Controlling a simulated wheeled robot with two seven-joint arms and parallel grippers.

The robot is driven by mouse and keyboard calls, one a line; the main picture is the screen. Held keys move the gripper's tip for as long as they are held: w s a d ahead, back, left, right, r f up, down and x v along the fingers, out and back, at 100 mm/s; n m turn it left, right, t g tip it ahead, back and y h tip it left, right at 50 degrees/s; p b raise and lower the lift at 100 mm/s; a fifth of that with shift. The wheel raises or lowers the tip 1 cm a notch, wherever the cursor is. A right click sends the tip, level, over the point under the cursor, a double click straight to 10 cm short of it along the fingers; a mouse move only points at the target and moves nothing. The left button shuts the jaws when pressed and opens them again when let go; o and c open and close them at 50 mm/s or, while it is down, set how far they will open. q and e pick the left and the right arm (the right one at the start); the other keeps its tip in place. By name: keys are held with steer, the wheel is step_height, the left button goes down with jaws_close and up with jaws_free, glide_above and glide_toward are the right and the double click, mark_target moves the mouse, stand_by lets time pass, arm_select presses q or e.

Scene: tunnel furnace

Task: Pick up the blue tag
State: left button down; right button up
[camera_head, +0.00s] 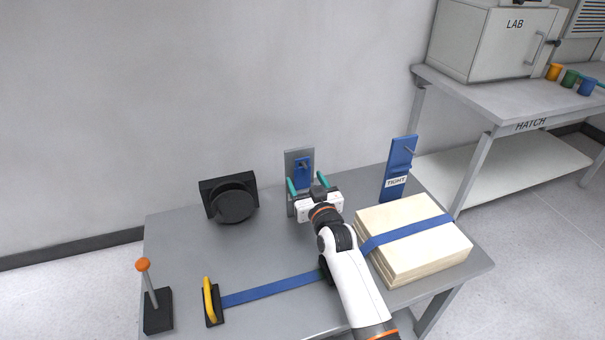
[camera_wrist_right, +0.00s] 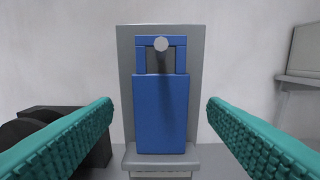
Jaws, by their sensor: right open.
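The blue tag (camera_head: 303,171) hangs on a peg on a small grey upright plate (camera_head: 291,158) at the back of the table. In the right wrist view the tag (camera_wrist_right: 160,115) is upright and centred, its top loop around the round peg (camera_wrist_right: 161,44). My right gripper (camera_head: 305,187) is open in front of the tag. In the right wrist view its teal fingers (camera_wrist_right: 160,107) stand to either side of the tag, apart from it, with nothing between them touching. My left gripper does not show.
A black round device (camera_head: 233,199) stands left of the plate. A blue panel marked TIGHT (camera_head: 399,165) stands right. Boards (camera_head: 425,257) under a blue strap (camera_head: 270,289) lie at front right. An orange-knobbed lever (camera_head: 149,285) and yellow handle (camera_head: 210,300) are at front left.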

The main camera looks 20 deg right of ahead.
steer(key=shift+w+f, duration=0.15)
steer(key=shift+w, duration=0.85)
steer(key=shift+s, duration=0.1)
steer(key=c, duration=1)
steer(key=shift+c, duration=0.3)
steer(key=shift+r, duration=0.2)
steer(key=shift+s+r, duration=0.1)
steer(key=s+b, duration=0.1)
steer(key=s, duration=1.6)
steer(key=shift+s+d, duration=0.3)
steer(key=shift+s, duration=0.1)
